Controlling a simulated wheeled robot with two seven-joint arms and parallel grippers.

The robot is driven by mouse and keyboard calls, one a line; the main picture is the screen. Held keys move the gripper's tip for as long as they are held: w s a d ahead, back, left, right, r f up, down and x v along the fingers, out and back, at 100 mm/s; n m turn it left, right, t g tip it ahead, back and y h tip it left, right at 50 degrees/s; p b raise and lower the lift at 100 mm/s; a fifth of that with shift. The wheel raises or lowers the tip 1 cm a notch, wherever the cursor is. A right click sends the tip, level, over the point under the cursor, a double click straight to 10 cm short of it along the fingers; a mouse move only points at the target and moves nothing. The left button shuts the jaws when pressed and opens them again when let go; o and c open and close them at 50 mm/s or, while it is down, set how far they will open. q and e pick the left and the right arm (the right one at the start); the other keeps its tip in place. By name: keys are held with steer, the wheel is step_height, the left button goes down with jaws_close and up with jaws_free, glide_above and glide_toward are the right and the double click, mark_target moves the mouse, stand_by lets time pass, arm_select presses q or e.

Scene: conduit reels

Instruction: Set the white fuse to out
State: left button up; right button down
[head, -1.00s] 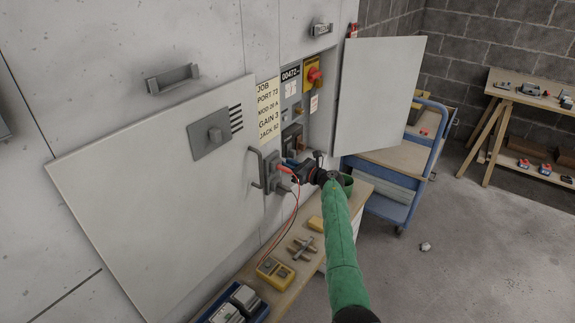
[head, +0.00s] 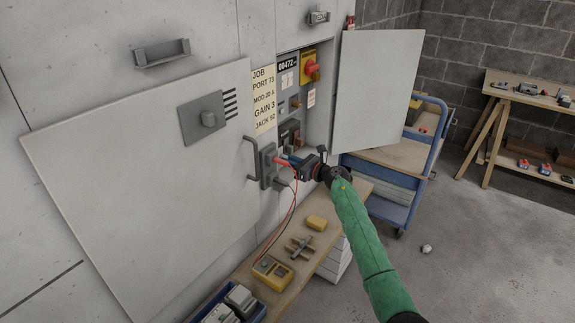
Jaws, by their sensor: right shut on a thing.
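The open cabinet recess (head: 308,88) holds a red knob on a yellow plate (head: 311,67), a counter reading 00472 and dark modules (head: 289,133). I cannot pick out a white fuse; the lower recess is partly hidden by my right gripper. My right gripper (head: 297,162), on the green arm, is at the lower part of the recess. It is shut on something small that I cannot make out. A bit of blue shows at its fingertips. My left gripper is not in view.
An open door (head: 378,90) stands right of the recess. A bench (head: 298,268) below holds a yellow meter (head: 272,271). A blue trolley (head: 437,150) stands behind.

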steer(key=shift+w+d+r, duration=0.2)
steer(key=shift+d+r, duration=0.1)
steer(key=shift+d, duration=0.05)
steer(key=c, duration=1.4)
jaws_free()
steer(key=shift+f, duration=0.2)
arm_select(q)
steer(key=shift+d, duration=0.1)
arm_select(e)
steer(key=shift+o, duration=0.2)
steer(key=shift+s+f, duration=0.1)
steer(key=shift+a, duration=0.15)
